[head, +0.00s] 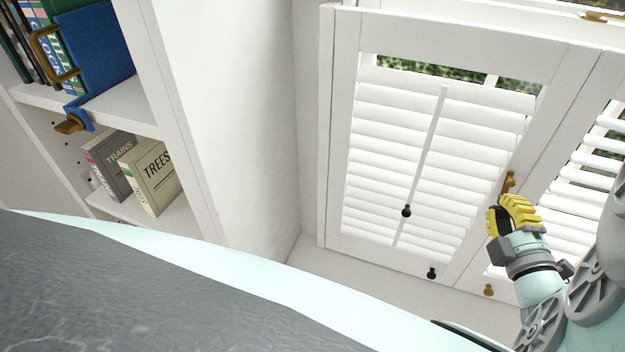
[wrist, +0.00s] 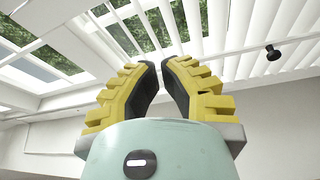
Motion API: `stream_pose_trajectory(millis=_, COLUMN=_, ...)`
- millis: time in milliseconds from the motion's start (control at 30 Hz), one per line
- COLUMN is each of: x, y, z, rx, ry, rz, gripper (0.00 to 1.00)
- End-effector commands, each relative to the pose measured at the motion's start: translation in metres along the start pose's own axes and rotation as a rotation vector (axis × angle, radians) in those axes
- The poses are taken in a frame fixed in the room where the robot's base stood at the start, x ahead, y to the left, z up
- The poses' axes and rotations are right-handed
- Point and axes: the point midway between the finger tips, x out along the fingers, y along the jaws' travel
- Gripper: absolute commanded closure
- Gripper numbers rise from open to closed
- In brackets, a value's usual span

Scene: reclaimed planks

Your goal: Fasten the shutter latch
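White louvred shutters (head: 350,55) fill the right of the head view, with two panels meeting along a slanted seam. A small brass fitting, which looks like the latch (head: 509,182), sits on the frame at that seam. My gripper (head: 508,203), with yellow ribbed fingers, is just below it in the picture and partly covers the area under it. Whether they touch I cannot tell. In the wrist view the fingers (wrist: 159,66) are a little apart with nothing seen between the tips, and the shutter slats are beyond them. The latch is not discernible in the wrist view.
The left panel has a tilt rod with a black ball (head: 406,211) and a black knob (head: 431,273) below. A brass knob (head: 488,290) is on the right panel's bottom. A white bookcase (head: 165,80) with books stands left. Another brass fitting (head: 597,16) is at top right.

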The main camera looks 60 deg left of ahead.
Motion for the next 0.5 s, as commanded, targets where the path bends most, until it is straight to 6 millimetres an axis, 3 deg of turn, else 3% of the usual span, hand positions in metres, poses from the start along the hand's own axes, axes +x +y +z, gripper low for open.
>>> stream_pose_trajectory(millis=100, x=-0.0003, y=-0.0149, z=0.0053, rx=-0.037, ry=-0.012, rz=-0.034, gripper=1.0)
stream_pose_trajectory(millis=500, x=0.0002, y=-0.0144, z=0.0069, rx=-0.044, ry=-0.017, rz=-0.04, gripper=1.0)
